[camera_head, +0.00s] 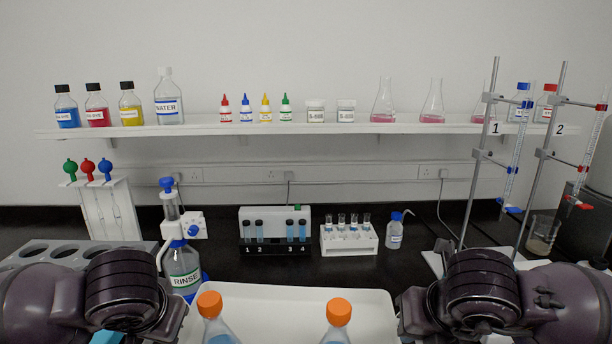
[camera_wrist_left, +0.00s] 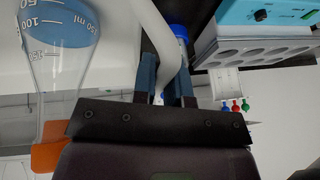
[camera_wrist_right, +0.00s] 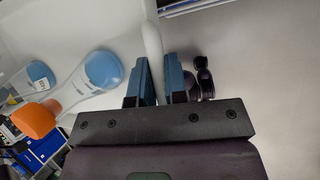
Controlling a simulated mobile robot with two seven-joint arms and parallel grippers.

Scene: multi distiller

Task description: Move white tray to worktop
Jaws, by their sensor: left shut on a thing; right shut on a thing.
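The white tray (camera_head: 272,298) is at the bottom centre of the head view, its near part cut off. Two flasks with orange caps and blue liquid, a left one (camera_head: 222,328) and a right one (camera_head: 337,333), stand in it. My left gripper (camera_wrist_left: 167,75) is shut on the tray's left rim (camera_wrist_left: 162,28). My right gripper (camera_wrist_right: 159,75) is shut on the right rim (camera_wrist_right: 152,38). My wrists hide both fingertips in the head view. I cannot tell whether the tray touches the black worktop (camera_head: 300,268).
Behind the tray stand a RINSE bottle with dispenser (camera_head: 183,267), a cuvette rack (camera_head: 275,233), a vial rack (camera_head: 348,239) and a small bottle (camera_head: 395,232). A grey holed rack (camera_head: 70,250) is left; burette stands (camera_head: 472,170) are right. A shelf (camera_head: 300,129) holds bottles and flasks.

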